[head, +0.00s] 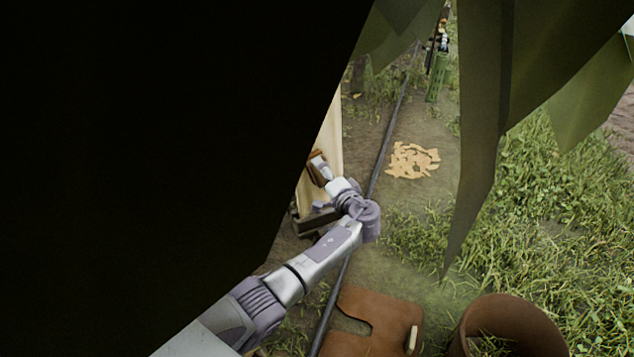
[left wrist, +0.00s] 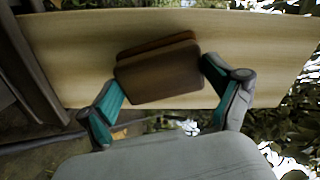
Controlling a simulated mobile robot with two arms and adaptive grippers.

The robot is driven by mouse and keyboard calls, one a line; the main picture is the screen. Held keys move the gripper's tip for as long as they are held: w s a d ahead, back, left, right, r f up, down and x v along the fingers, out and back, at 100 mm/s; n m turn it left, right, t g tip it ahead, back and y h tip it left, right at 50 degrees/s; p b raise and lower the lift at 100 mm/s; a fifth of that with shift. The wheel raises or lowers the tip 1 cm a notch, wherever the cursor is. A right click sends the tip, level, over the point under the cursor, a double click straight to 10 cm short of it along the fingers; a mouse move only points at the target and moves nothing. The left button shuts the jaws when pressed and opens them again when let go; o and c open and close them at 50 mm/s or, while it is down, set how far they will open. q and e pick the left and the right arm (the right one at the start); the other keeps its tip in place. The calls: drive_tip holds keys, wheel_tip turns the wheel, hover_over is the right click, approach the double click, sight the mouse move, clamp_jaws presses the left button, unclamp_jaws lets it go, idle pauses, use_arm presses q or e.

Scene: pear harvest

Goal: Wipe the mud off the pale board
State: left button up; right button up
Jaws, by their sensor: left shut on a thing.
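The pale board (left wrist: 75,55) spans the left wrist view, and a narrow strip of it (head: 333,130) shows in the head view. My left gripper (left wrist: 163,78) is shut on a brown block (left wrist: 158,82), with one finger at each end. The block lies in front of the board's face; whether it touches is hard to tell. The block also shows small in the head view (head: 315,168). No clear mud patch shows on the visible board; part is hidden behind the block and a dark shape. My right gripper is not in view.
A large black shape covers the left of the head view. Dark green leaves (head: 480,110) hang close on the right. A thin dark pole or hose (head: 388,130) runs along the ground. A brown bucket (head: 512,325) and flat brown piece (head: 365,318) lie at the front.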

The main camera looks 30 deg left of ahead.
use_arm(q)
drive_tip(key=w+d+b, duration=0.2)
drive_tip(key=w+b, duration=0.1)
drive_tip(key=shift+w+r, duration=0.1)
drive_tip(key=shift+w, duration=0.1)
drive_tip(key=shift+d, duration=0.15)
idle(0.3)
drive_tip(key=p+v, duration=0.2)
drive_tip(key=v, duration=0.4)
drive_tip(key=shift+p, duration=0.4)
